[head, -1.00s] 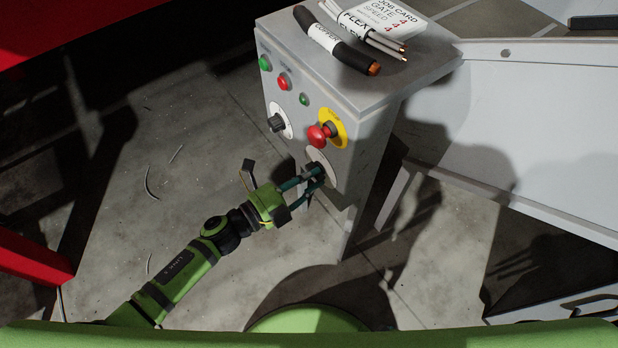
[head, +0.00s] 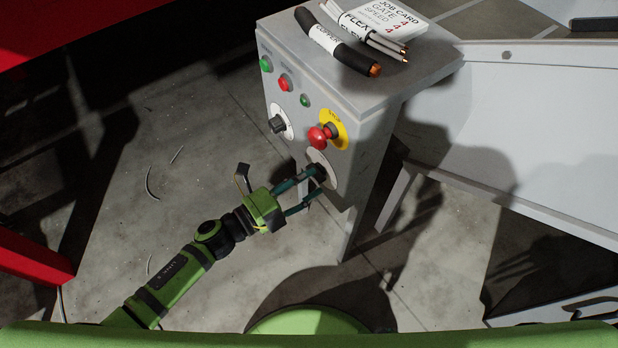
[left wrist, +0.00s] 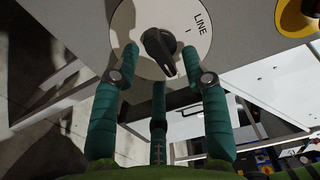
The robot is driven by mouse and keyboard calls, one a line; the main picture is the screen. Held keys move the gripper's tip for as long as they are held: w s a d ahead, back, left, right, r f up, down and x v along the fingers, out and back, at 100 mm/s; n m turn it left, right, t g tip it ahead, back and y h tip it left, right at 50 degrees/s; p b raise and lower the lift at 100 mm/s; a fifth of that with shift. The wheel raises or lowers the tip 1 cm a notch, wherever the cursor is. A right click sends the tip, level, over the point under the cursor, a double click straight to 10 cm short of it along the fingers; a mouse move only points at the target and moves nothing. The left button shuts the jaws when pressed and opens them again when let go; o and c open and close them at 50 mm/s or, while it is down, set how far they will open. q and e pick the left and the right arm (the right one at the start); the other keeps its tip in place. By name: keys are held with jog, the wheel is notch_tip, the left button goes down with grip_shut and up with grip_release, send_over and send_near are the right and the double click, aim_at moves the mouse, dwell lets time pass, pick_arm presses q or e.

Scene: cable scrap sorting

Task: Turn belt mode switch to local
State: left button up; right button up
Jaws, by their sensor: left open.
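The belt mode switch is a black knob (left wrist: 159,48) on a round white plate (left wrist: 203,52) marked LINE, seen in the left wrist view. In the head view its plate (head: 329,166) sits low on the grey control box (head: 356,175), below the red stop button, and my fingers partly cover the knob. My left gripper (head: 318,184) is open just in front of the switch. In the left wrist view its teal fingers (left wrist: 168,65) stand apart on either side of the knob; I cannot tell whether they touch it. My right gripper is not in view.
A red stop button (head: 318,138) on yellow and another dial (head: 277,124) are above the switch. A copper cable (head: 335,42), flex cables (head: 372,36) and a job card (head: 397,14) lie on the box. A grey chute (head: 540,120) stands at right.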

pick_arm(q)
jog(key=v, duration=1)
jog(key=shift+s+a, duration=0.25)
jog(key=shift+a, duration=0.05)
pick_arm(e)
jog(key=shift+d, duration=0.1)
pick_arm(q)
jog(key=shift+w, duration=0.1)
